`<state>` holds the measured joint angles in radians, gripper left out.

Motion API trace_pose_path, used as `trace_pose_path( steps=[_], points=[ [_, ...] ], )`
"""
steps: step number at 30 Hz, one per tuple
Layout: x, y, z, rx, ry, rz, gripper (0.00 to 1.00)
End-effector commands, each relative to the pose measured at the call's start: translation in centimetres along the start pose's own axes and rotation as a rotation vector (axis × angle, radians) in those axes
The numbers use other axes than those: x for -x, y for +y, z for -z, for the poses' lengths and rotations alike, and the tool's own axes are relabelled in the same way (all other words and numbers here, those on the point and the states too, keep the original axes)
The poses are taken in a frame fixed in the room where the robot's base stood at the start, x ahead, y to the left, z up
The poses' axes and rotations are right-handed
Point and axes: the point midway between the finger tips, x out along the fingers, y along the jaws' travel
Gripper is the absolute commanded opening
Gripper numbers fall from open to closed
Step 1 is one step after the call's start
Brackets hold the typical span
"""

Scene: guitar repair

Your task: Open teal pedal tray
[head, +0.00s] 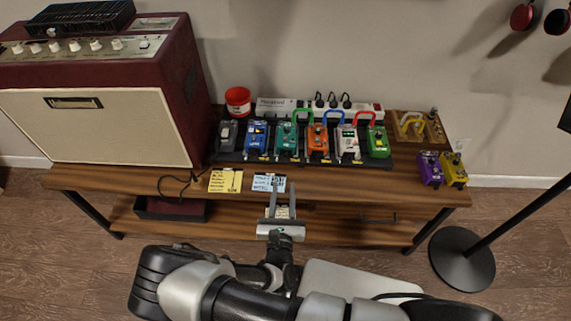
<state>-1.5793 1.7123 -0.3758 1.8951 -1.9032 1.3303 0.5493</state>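The teal pedal (286,138) stands in the row on the black pedalboard (402,163), between a blue pedal (256,135) and an orange one (318,141). Small light tabs show along the board's front below the pedals. A separate tray under the teal pedal cannot be made out at this size. My gripper (278,188) is in front of the teal pedal, at the bench's front edge. Its two fingers point toward the bench and are apart, with nothing seen held between them. The fingers partly cover the blue note and the bench edge.
A yellow note (225,181) and a blue note (264,182) lie on the wooden bench (330,184). A maroon amplifier (110,100) stands left. Purple (430,169) and yellow (453,170) pedals stand right. A black stand base (462,260) is on the floor. A dark handle (378,217) shows below the benchtop.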

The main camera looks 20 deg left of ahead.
Motion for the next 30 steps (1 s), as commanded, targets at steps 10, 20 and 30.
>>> trace_pose_path(
  steps=[10, 20, 30],
  points=[
    [-7.6, -0.1, 0.2, -0.002, -0.001, 0.003, 0.31],
    [-11.1, 0.0, 0.1, -0.001, 0.000, 0.002, 0.31],
    [-11.3, -0.1, 0.0, 0.000, 0.000, 0.002, 0.24]
  ],
)
